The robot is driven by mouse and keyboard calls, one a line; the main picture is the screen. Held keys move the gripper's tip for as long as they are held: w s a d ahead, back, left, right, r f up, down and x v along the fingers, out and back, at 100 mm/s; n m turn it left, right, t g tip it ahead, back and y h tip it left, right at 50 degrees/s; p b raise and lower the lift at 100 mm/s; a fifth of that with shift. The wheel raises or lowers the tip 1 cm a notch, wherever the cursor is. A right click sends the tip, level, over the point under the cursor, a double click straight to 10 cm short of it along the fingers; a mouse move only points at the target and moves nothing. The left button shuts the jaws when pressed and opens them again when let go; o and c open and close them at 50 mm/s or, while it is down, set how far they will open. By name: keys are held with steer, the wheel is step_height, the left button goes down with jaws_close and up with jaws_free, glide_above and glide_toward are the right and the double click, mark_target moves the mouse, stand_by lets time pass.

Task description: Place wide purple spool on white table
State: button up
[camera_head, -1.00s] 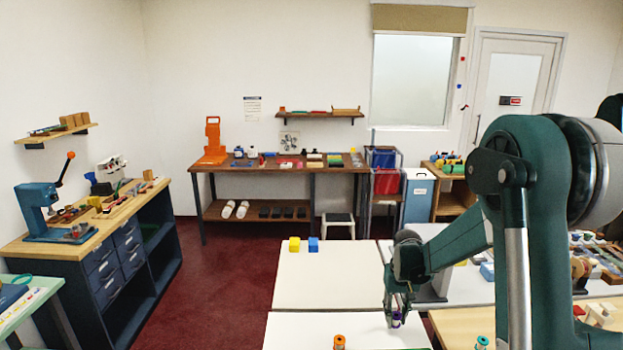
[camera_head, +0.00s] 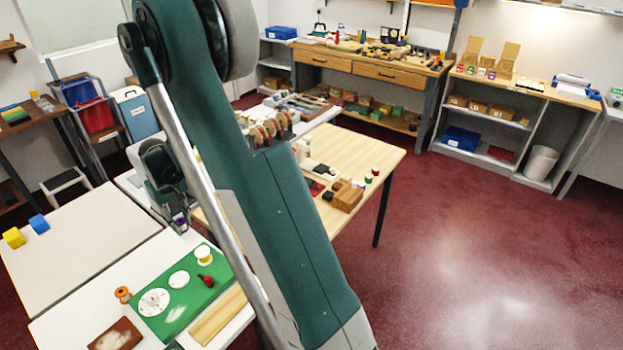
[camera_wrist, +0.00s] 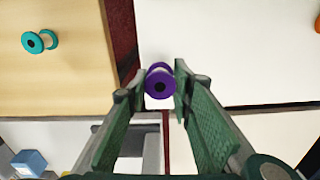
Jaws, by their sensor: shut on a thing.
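The purple spool (camera_wrist: 159,83) is between the fingers of my gripper (camera_wrist: 159,92) in the wrist view, its round end with a dark centre facing the camera. My gripper is shut on it. In the head view my gripper (camera_head: 179,219) hangs by the far right part of the near white table (camera_head: 78,312), with a small bit of purple spool (camera_head: 181,226) at its tips. In the wrist view the spool appears against the white table (camera_wrist: 225,50), near its left edge. Whether it touches the tabletop cannot be told.
A green board (camera_head: 215,292) with white discs, and an orange spool (camera_head: 123,294), are on the near white table. A second white table (camera_head: 80,245) holds yellow and blue blocks. A teal spool (camera_wrist: 38,41) stands on the wooden table (camera_wrist: 60,85), across a narrow gap.

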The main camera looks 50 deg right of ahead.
steer(key=s+d, duration=0.2)
steer(key=d, duration=0.5)
steer(key=s+d+r+m, duration=0.1)
steer(key=d, duration=0.7)
steer(key=s+d+m, duration=0.1)
steer(key=s+d, duration=0.1)
steer(key=d, duration=0.6)
steer(key=shift+s+d+r, duration=0.1)
steer(key=shift+s+r, duration=0.05)
steer(key=shift+s, duration=0.2)
steer(key=s+d+m, duration=0.1)
steer(key=s+d, duration=0.4)
steer(key=d, duration=0.4)
steer(key=s+d+r+m, duration=0.1)
steer(key=s+d, duration=0.5)
steer(key=d, duration=0.4)
steer(key=shift+r+m, duration=0.15)
steer(key=shift+m, duration=0.15)
steer(key=shift+d, duration=0.1)
steer(key=shift+f+b, duration=0.35)
steer(key=shift+f, duration=2.8)
steer(key=shift+f, duration=0.1)
steer(key=shift+f, duration=1.75)
steer(key=shift+f+b, duration=0.15)
steer(key=shift+b, duration=0.2)
